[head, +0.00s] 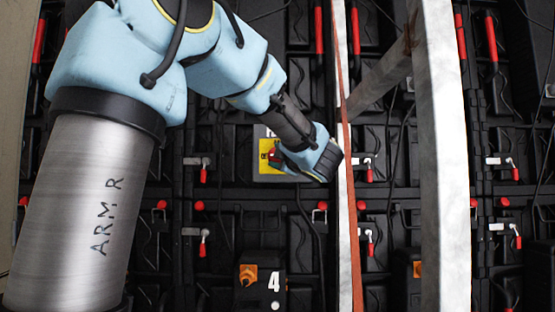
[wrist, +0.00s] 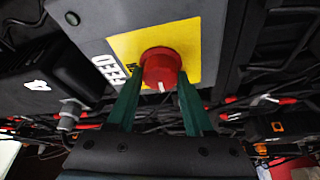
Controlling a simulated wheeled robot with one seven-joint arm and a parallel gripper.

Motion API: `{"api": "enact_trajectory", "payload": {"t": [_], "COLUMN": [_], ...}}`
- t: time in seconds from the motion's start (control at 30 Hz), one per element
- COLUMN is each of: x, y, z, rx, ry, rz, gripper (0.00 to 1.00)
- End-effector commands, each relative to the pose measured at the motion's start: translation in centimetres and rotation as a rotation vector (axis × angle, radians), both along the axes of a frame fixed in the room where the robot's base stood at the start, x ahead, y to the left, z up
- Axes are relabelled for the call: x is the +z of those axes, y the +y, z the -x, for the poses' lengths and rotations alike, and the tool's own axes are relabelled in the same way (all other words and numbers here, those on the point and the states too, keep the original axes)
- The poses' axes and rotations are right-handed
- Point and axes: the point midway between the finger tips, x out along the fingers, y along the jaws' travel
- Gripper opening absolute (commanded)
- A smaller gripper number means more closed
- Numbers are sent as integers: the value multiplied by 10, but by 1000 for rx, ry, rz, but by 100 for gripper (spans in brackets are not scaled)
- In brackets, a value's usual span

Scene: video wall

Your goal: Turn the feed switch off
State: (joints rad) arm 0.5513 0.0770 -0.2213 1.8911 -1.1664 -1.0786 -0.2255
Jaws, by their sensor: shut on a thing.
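The feed switch is a red round knob (wrist: 160,68) on a yellow plate (wrist: 192,38) fixed to a grey box (wrist: 135,14) with the word FEED beside it. A white mark shows on the knob's lower edge in the wrist view. My gripper (wrist: 160,84) has its two green fingers on either side of the knob and is shut on it. In the head view the yellow plate (head: 265,150) and the red knob (head: 274,155) show at the left of my gripper (head: 283,157), whose fingers are hard to make out there.
A pale metal post (head: 443,160) and a thinner upright with an orange strip (head: 345,200) stand just right of my wrist. Cables and red-handled latches cover the dark panels around.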

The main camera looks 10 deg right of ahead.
Motion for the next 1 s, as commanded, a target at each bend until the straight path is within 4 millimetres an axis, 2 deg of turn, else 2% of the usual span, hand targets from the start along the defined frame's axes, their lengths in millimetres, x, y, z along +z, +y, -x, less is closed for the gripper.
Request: {"api": "enact_trajectory", "payload": {"t": [0.3,0.73,0.77,1.0], "x": [0,0,0,0], "y": [0,0,0,0], "z": [0,0,0,0], "rx": [0,0,0,0], "ry": [15,16,16,16], "rz": [77,84,84,83], "gripper": [0,0,54,81]}}
